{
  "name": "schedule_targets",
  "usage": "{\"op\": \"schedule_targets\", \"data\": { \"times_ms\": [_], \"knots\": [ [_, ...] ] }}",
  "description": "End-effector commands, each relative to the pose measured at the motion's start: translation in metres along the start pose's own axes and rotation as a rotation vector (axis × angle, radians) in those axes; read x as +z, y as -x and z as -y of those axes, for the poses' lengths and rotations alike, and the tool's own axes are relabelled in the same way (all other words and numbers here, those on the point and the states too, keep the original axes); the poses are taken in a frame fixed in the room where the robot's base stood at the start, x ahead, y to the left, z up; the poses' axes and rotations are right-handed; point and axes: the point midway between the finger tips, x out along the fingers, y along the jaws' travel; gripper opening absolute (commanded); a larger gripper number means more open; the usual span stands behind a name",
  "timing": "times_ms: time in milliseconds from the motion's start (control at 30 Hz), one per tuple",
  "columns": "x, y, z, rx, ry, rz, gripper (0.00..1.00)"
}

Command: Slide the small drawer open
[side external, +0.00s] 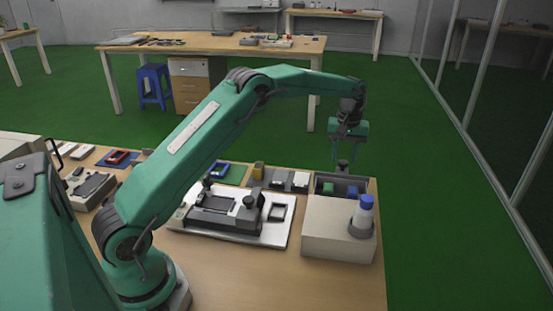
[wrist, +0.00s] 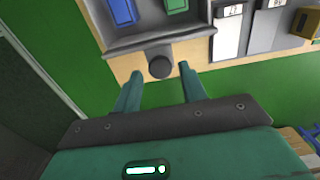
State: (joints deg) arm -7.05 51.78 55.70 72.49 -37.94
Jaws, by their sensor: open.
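The small drawer (side external: 326,178) is a dark grey tray whose inside shows beyond the far side of a pale box (side external: 335,232). It holds a blue block and a green block. In the wrist view its grey wall (wrist: 165,42) lies above a wooden edge. A dark round knob (wrist: 160,63) is on its outer side; it also shows in the side view (side external: 343,166). My gripper (side external: 347,158) is open at the knob. In the wrist view the fingertips (wrist: 160,70) lie to either side of the knob, with gaps. I cannot tell how far down they reach.
A grey fixture on a white plate (side external: 225,215) is left of the box. Label-topped bins (wrist: 229,32) sit beside the drawer. The front of the table is clear.

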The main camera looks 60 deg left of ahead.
Motion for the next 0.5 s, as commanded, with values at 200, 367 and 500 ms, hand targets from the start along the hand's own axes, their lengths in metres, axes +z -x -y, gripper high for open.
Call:
{"op": "schedule_targets", "data": {
  "times_ms": [200,367,500],
  "knots": [
    [0.000,0.016,0.000,0.001,0.000,-0.001,0.42],
    [0.000,0.027,0.000,0.000,0.000,0.000,0.42],
    [0.000,0.033,0.000,0.000,0.000,0.000,0.42]
  ]
}}
